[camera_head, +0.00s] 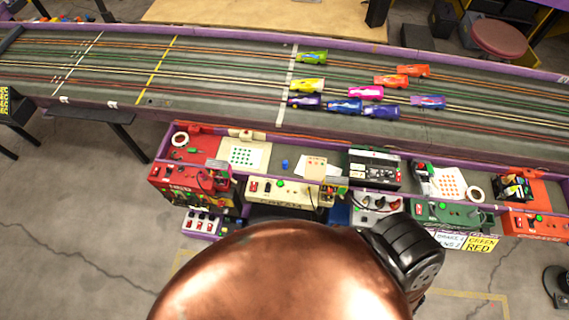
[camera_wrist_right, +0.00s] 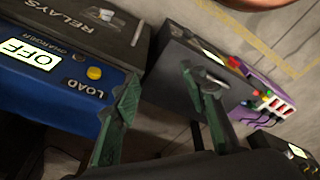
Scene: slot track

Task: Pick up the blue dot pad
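A white pad with small teal-looking dots (camera_head: 243,155) lies on the shelf beside the track, left of centre in the head view. I cannot tell for sure whether its dots are blue or green. Two other dotted sheets lie on the shelf, one with orange dots (camera_head: 316,166) and one with red dots (camera_head: 448,182). My right gripper (camera_wrist_right: 159,78) shows in the right wrist view with its two green fingers apart and nothing between them. It is near a blue charger box and a dark box; no dot pad shows there. My left gripper is in neither view.
The slot track with several toy cars (camera_head: 366,93) runs behind the shelf. A small blue object (camera_head: 284,164) stands between the pads. Tape rolls (camera_head: 181,139) and control boxes line the shelf. The blue charger box (camera_wrist_right: 45,95) and the dark box (camera_wrist_right: 185,75) crowd the right gripper.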

